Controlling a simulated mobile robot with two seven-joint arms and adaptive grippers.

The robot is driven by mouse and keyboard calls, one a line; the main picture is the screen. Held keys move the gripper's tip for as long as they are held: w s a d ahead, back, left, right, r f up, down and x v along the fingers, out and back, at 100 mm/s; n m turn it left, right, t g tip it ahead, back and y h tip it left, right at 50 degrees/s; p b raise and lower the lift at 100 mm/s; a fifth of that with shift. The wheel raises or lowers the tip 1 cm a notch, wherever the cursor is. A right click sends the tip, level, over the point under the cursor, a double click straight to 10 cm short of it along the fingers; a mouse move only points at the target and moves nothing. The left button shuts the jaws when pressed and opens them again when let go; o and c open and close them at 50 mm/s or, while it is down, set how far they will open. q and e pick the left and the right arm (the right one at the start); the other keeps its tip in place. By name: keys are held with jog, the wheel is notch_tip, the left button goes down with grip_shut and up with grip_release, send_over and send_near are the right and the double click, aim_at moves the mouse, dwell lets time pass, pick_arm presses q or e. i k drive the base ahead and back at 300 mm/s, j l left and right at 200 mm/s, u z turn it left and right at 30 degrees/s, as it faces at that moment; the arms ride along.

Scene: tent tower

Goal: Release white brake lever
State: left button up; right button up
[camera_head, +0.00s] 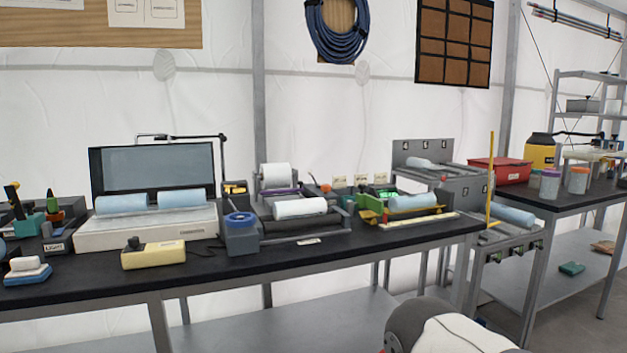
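I cannot pick out a white brake lever for sure. A grey roller device (243,238) stands on the black bench, with white rolls (300,208) on it and a blue ring (239,218) at its left end. A small white piece (309,241) lies at the device's front edge; it is too small to tell whether it is a lever or a label. A rounded grey and white part of my own body shows at the bottom right. Neither of my grippers is in view.
The black bench (330,262) has a clear front strip. A cream box (153,256) stands left of the device, before a white unit (150,231) with blue rolls. A second table with a red box (499,171) is farther right.

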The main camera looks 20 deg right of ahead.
aim_at(311, 171)
jog(key=l+u, duration=0.1)
jog(key=l, duration=0.45)
jog(key=l+u, duration=0.15)
jog(key=l, duration=0.4)
jog(key=l+u, duration=0.1)
jog(key=l, duration=0.4)
jog(key=l+u, duration=0.1)
jog(key=l, duration=0.45)
jog(key=k+l+u, duration=0.15)
jog(key=l, duration=0.4)
jog(key=l+u, duration=0.1)
jog(key=l, duration=0.4)
jog(key=k+l+u, duration=0.1)
jog(key=l, duration=0.4)
jog(key=k+l+u, duration=0.15)
jog(key=l, duration=0.35)
jog(key=k+l, duration=0.05)
